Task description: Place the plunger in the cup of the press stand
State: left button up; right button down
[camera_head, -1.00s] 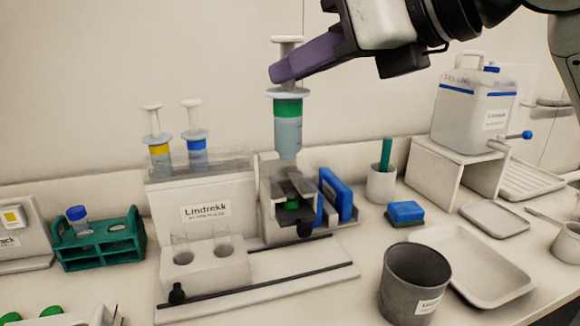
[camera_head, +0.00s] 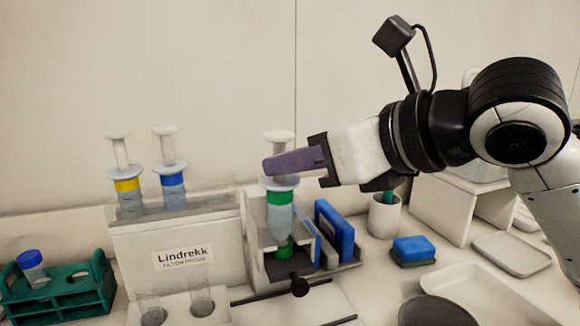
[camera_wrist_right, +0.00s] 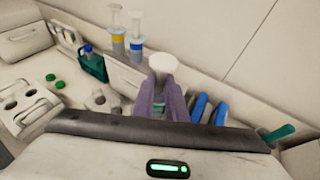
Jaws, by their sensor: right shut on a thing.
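The plunger (camera_head: 279,198), a clear syringe-like body with a green band, pale flange and white top, stands upright in the right-hand bay of the press stand (camera_head: 150,235). My right gripper (camera_head: 270,164) is shut on its stem between flange and white top. In the right wrist view the purple fingers (camera_wrist_right: 159,98) flank it below the white top (camera_wrist_right: 163,62). A green piece (camera_head: 284,247) shows low in the bay under the plunger. The bay's walls partly hide the plunger's lower end, so I cannot tell whether it rests in the cup. My left gripper is out of view.
Yellow-banded (camera_head: 128,190) and blue-banded (camera_head: 172,184) plungers stand upright at the stand's left. Blue panels (camera_head: 335,230) stand close right of the bay. A green tube rack (camera_head: 60,298) is at left; a pen cup (camera_head: 384,216) and blue sponge (camera_head: 413,249) are at right.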

jog(key=shift+f, duration=0.2)
jog(key=c, duration=1.8)
grip_release()
jog(key=shift+o, duration=0.2)
jog(key=shift+r, duration=0.1)
jog(key=shift+s+d+r, duration=0.15)
jog(key=shift+d, duration=0.1)
jog(key=v, duration=1.1)
jog(key=shift+s, duration=0.2)
jog(key=shift+d, duration=0.15)
